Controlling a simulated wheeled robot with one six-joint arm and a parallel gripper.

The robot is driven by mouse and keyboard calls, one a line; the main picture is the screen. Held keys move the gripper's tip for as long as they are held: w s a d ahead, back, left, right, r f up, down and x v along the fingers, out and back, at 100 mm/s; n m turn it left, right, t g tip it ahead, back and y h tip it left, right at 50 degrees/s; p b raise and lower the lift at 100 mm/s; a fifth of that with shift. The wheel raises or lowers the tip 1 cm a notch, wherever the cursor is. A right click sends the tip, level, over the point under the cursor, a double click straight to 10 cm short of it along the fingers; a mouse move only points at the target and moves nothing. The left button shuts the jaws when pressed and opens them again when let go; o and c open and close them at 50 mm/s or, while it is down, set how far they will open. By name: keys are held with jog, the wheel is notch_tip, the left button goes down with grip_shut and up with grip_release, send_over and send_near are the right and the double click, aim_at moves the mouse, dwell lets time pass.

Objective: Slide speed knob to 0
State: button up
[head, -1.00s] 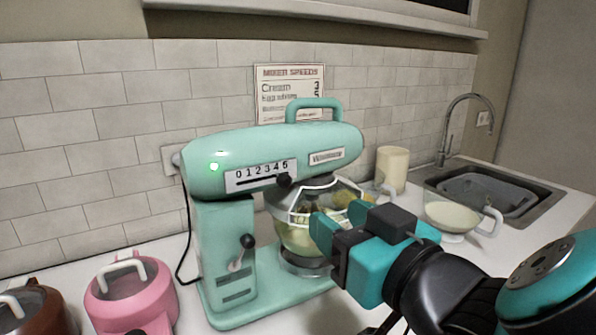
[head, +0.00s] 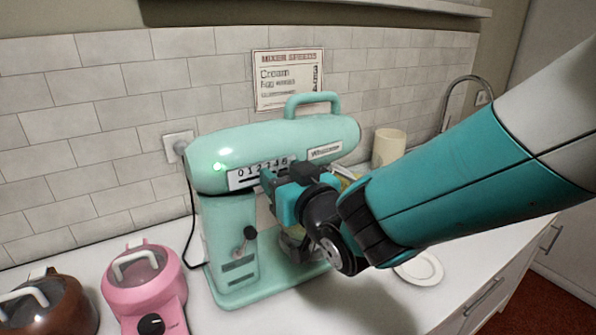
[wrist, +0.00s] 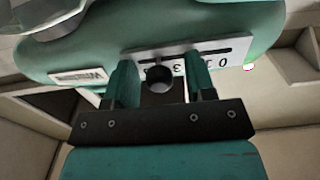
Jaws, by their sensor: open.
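The mint mixer (head: 262,145) stands on the counter with a white speed scale (head: 243,178) on its side, numbered 0 to 5, and a green light lit beside the 0 end. In the wrist view the picture is inverted; the dark round speed knob (wrist: 159,80) sits in the slot of the scale (wrist: 217,52), past the 3 on the high side. My gripper (head: 281,173) is at the scale and hides the knob in the head view. Its open fingers stand on either side of the knob, with visible gaps, not clamped on it.
A cream canister (head: 388,147) is behind my arm, and a white dish (head: 420,268) is on the counter. A speed chart (head: 288,80) hangs on the wall.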

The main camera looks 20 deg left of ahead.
aim_at(237, 179)
grip_shut()
jog(key=shift+s+a+f, duration=0.1)
jog(key=s+a+b, duration=0.1)
jog(key=s+b, duration=0.1)
jog(key=s+a+b, duration=0.2)
jog(key=b, duration=0.1)
jog(key=shift+s+a+f, duration=0.1)
jog(key=shift+a+f, duration=0.05)
jog(key=shift+a, duration=0.1)
jog(key=shift+s+a+r+b, duration=0.3)
jog(key=shift+s+a+b, duration=0.05)
jog(key=shift+s+b, duration=0.05)
grip_release()
jog(key=shift+s+a, duration=0.1)
jog(key=shift+s, duration=0.05)
